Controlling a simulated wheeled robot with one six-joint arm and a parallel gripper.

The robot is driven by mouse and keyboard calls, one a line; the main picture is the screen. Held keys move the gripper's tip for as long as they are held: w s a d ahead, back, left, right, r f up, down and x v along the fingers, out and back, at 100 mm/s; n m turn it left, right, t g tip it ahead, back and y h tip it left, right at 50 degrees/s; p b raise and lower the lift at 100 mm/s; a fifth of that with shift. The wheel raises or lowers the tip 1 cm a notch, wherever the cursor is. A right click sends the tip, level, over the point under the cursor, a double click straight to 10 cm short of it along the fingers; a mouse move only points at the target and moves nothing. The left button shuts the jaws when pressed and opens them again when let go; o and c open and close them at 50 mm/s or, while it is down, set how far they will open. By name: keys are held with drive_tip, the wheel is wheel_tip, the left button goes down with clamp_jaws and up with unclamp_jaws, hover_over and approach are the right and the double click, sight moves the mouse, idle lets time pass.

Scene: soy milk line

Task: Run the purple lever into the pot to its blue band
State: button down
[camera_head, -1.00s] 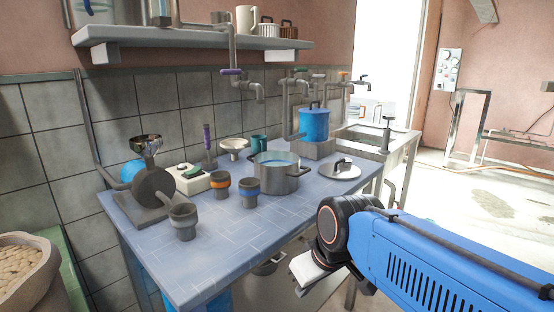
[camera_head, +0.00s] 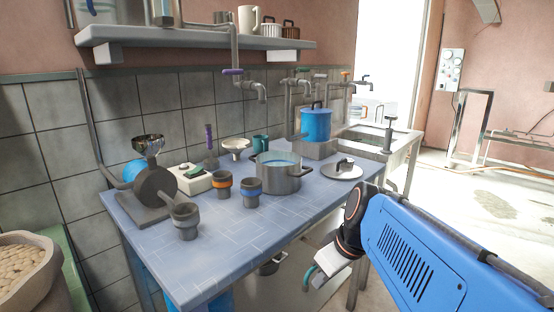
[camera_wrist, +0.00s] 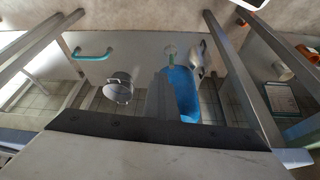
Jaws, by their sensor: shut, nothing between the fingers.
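The purple lever (camera_head: 232,72) sits on top of a grey wall tap, whose spout hangs above the table's back edge. The open steel pot (camera_head: 284,184) stands on the blue tiled table, forward and to the right of that spout. A blue ring shows inside the pot near its rim; I cannot make out the level of any contents. My gripper (camera_head: 320,276) is shut and empty, low in front of the table's right side, well away from lever and pot. The wrist view shows neither the lever nor the pot on the table.
A lid (camera_head: 342,170) lies right of the pot. Cups with orange (camera_head: 222,186) and blue (camera_head: 251,194) bands stand left of it. A blue lidded pot (camera_head: 316,127) is behind. A teal handle (camera_wrist: 93,54) and a small pot (camera_wrist: 118,88) show in the wrist view.

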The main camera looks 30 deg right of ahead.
drive_tip(key=d+n+y, duration=0.1)
drive_tip(key=d+n, duration=0.1)
drive_tip(key=d, duration=0.7)
drive_tip(key=shift+d+n, duration=0.4)
drive_tip(key=shift+w, duration=0.1)
drive_tip(key=w+d+n, duration=0.2)
drive_tip(key=w+d, duration=0.1)
drive_tip(key=d, duration=0.4)
drive_tip(key=w+d+n+g+y, duration=0.1)
drive_tip(key=w+d+n, duration=0.1)
drive_tip(key=d, duration=0.5)
drive_tip(key=shift+w+d+n+y, duration=0.3)
drive_tip(key=shift+w+d, duration=0.1)
drive_tip(key=shift+w, duration=0.45)
drive_tip(key=shift+d, duration=0.1)
drive_tip(key=w+d+n+g+y, duration=0.1)
drive_tip(key=w+d+n, duration=0.3)
drive_tip(key=w+d, duration=0.6)
drive_tip(key=shift+w+d+n+g, duration=0.3)
drive_tip(key=shift+w+d+g, duration=0.15)
drive_tip(key=shift+w, duration=0.5)
